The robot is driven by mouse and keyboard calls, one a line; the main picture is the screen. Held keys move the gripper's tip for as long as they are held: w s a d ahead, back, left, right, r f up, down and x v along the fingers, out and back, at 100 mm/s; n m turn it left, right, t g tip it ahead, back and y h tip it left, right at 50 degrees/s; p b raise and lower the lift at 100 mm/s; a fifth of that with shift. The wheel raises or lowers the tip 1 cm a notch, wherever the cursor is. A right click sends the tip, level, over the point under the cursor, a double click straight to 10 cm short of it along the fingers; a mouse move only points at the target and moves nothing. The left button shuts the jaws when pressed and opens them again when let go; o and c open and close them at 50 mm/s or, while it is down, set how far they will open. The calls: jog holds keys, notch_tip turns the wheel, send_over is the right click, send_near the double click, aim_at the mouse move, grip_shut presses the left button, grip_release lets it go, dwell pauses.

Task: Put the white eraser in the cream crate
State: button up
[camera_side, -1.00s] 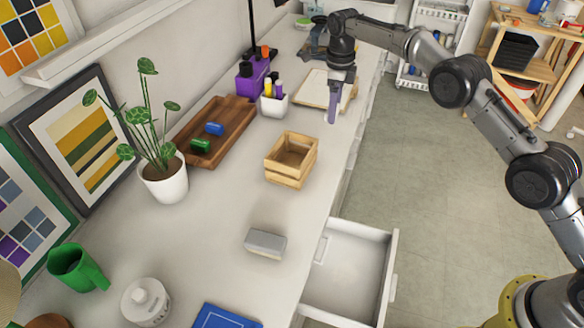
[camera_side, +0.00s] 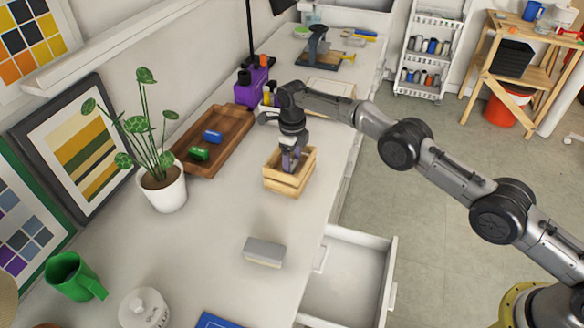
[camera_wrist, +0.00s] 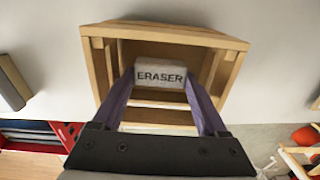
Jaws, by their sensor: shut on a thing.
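The cream crate (camera_side: 289,178) is a slatted wooden box on the white worktop in the side view. It also shows in the wrist view (camera_wrist: 165,33). My gripper (camera_side: 290,163) points down at the crate's opening, its fingertips over or inside it. In the wrist view, its purple fingers (camera_wrist: 160,85) are shut on the white eraser (camera_wrist: 160,74), which carries the word ERASER. The eraser appears within the crate's rim; how far down it sits I cannot tell. In the side view, the eraser is hidden by my gripper and the crate.
A grey and white block (camera_side: 264,252) lies nearer on the worktop, with an open drawer (camera_side: 350,275) beside it. A wooden tray (camera_side: 232,137) holds a blue and a green item. A potted plant (camera_side: 162,190) stands left. The worktop between crate and block is clear.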

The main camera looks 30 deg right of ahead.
aim_at(292, 165)
jog(key=shift+f, duration=0.9)
jog(key=shift+f, duration=0.2)
jog(key=o, duration=1.2)
jog(key=shift+o, duration=0.2)
jog(key=shift+r, duration=4)
